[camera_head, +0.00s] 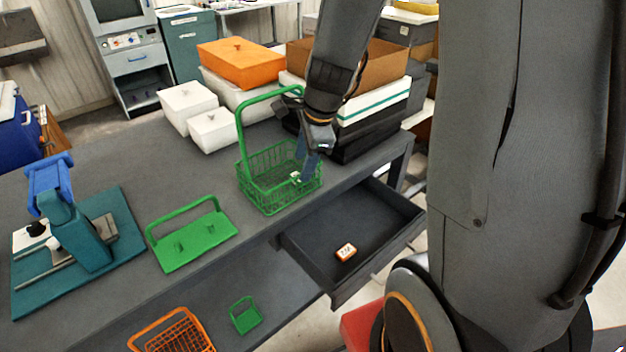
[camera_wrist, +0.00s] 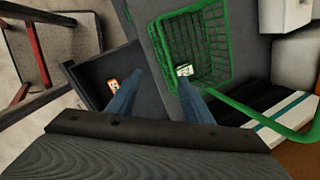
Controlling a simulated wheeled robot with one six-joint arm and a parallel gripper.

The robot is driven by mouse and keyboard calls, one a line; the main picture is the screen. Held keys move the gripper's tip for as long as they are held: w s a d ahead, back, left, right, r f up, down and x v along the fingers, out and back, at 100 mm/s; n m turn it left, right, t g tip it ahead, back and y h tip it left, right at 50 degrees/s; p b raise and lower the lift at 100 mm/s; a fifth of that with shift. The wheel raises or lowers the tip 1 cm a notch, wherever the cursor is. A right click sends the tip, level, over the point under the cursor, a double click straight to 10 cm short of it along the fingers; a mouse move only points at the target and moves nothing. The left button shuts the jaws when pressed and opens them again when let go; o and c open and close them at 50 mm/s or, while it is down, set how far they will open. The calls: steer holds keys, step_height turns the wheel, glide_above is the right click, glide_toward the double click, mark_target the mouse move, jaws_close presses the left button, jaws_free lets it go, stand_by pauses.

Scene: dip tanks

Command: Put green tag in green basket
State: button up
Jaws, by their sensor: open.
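The green wire basket (camera_head: 262,199) stands on the dark table near its front edge, its tall handle up. It also shows in the wrist view (camera_wrist: 226,35). A small white tag with green markings, the green tag (camera_head: 296,177), shows within the basket's outline and again in the wrist view (camera_wrist: 185,70). I cannot tell whether it rests on the basket floor. My gripper (camera_head: 306,168) is over the basket's right side, fingers pointing down. In the wrist view my gripper (camera_wrist: 160,80) has its fingers apart, the right fingertip close beside the tag, nothing between them.
An open drawer (camera_head: 385,222) below the table holds an orange tag (camera_head: 346,252). A green lid with a handle (camera_head: 195,245) lies left of the basket. White boxes (camera_head: 187,100) and stacked trays (camera_head: 375,110) stand behind. A blue-teal fixture (camera_head: 75,235) is at the left.

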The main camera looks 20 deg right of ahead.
steer(key=s+a+r+n, duration=0.1)
steer(key=s+n, duration=0.4)
steer(key=n, duration=0.5)
steer(key=s+a+r+n+g+h, duration=0.1)
steer(key=s+n, duration=0.5)
steer(key=n, duration=0.3)
steer(key=shift+s+a+r+n, duration=0.15)
steer(key=shift+r+n, duration=0.05)
steer(key=shift+n, duration=0.2)
